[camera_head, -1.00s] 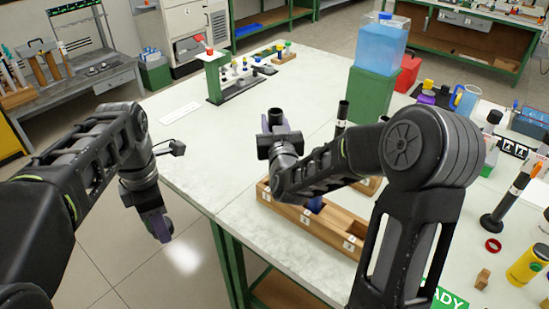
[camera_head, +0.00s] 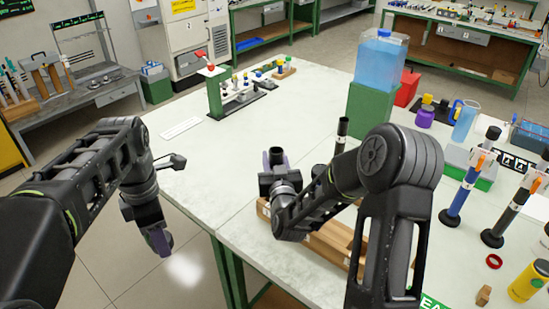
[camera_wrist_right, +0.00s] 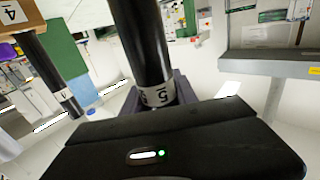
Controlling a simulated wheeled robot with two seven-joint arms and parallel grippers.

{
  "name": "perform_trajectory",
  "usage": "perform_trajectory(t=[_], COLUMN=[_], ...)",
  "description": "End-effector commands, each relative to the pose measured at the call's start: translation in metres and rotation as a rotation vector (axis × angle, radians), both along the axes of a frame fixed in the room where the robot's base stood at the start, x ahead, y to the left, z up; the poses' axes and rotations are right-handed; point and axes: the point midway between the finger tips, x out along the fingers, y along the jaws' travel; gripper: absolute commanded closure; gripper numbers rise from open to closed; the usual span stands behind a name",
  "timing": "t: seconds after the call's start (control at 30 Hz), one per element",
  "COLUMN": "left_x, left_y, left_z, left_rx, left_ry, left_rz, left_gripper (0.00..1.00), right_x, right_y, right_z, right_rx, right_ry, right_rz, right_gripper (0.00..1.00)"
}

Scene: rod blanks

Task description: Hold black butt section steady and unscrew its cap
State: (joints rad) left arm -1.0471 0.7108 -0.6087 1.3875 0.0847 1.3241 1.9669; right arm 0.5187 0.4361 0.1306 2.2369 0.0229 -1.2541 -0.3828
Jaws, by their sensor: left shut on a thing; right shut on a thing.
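My right gripper (camera_head: 275,160) is above the near edge of the table, by the wooden rack. It is shut on a black rod section; in the right wrist view this black section (camera_wrist_right: 143,45) rises between the jaws, with a white label reading 5 near its lower visible end. Its far end and any cap on it are out of that view. My left gripper (camera_head: 158,241) hangs over the floor to the left of the table, apart from the black section. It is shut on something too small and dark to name.
The wooden rack (camera_head: 330,249) is partly hidden behind my right arm. Another black rod (camera_head: 341,133) stands upright behind it.

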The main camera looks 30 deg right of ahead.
Motion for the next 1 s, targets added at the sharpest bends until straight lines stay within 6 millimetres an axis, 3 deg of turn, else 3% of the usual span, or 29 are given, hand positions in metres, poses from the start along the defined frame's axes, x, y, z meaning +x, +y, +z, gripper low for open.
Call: perform_trajectory(t=[0.27,0.3,0.53,0.93,1.0], left_x=[0.0,0.0,0.0,0.0,-0.0001], left_y=[0.0,0.0,0.0,0.0,0.0], left_z=[-0.0061,-0.0044,-0.004,0.003,-0.0032], left_rx=[0.0,0.0,0.0,0.0,0.0], left_ry=[0.0,0.0,0.0,0.0,0.0], left_rz=[0.0,0.0,0.0,0.0,0.0], left_gripper=[1.0,1.0,1.0,1.0,1.0], right_x=[0.0001,-0.0001,-0.0001,-0.0001,0.0013], right_y=[0.0001,0.0,0.0,0.0,-0.0008], right_z=[-0.004,-0.0027,-0.0025,0.0028,-0.0011], right_rx=[0.0,0.0,0.0,0.0,0.0], right_ry=[-0.001,0.0,0.001,0.001,0.0], right_rz=[0.0,0.0,0.0,0.0,0.001], right_gripper=[1.0,0.63,0.44,0.44,0.44])
